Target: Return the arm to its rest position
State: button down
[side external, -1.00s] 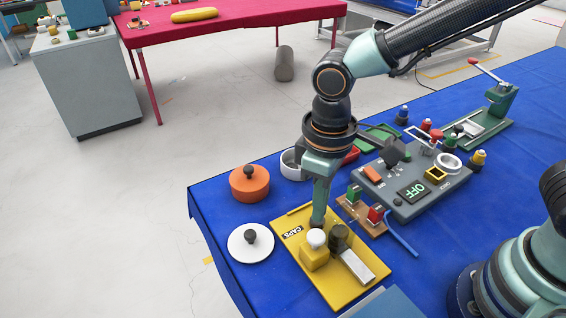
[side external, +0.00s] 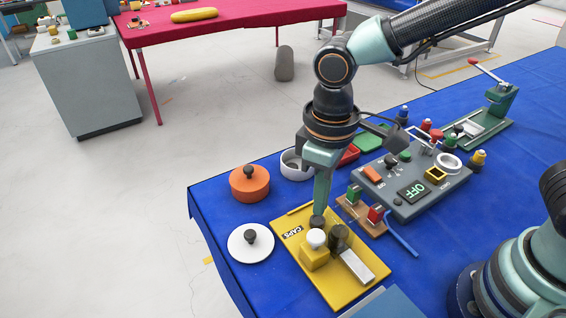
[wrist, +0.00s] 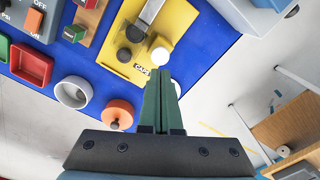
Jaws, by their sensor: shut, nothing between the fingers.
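My gripper (side external: 319,212) points down above the far part of the yellow board marked CAPS (side external: 292,254), by a small black cap (side external: 318,222). Its fingers are shut together with nothing between them. In the wrist view, the green fingers of my gripper (wrist: 162,75) end just below a white knob (wrist: 160,57) in the picture. The white knob also shows on a yellow block in the side view (side external: 316,238). I cannot tell the exact gap between fingertips and black cap.
Right of the board are a small red-and-green button block (side external: 363,210) and a grey OFF panel (side external: 435,194).

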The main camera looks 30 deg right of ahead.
jog(key=d+r+m+t, duration=0.2)
jog(key=d+r+m, duration=0.1)
jog(key=d, duration=0.7)
jog(key=w+d+r+m+t, duration=0.1)
jog(key=d+r+m+t, duration=0.2)
jog(key=d+r, duration=0.3)
jog(key=d, duration=0.4)
jog(key=shift+d+r+t, duration=0.2)
jog(key=shift+d+t, duration=0.1)
jog(key=shift+d, duration=0.1)
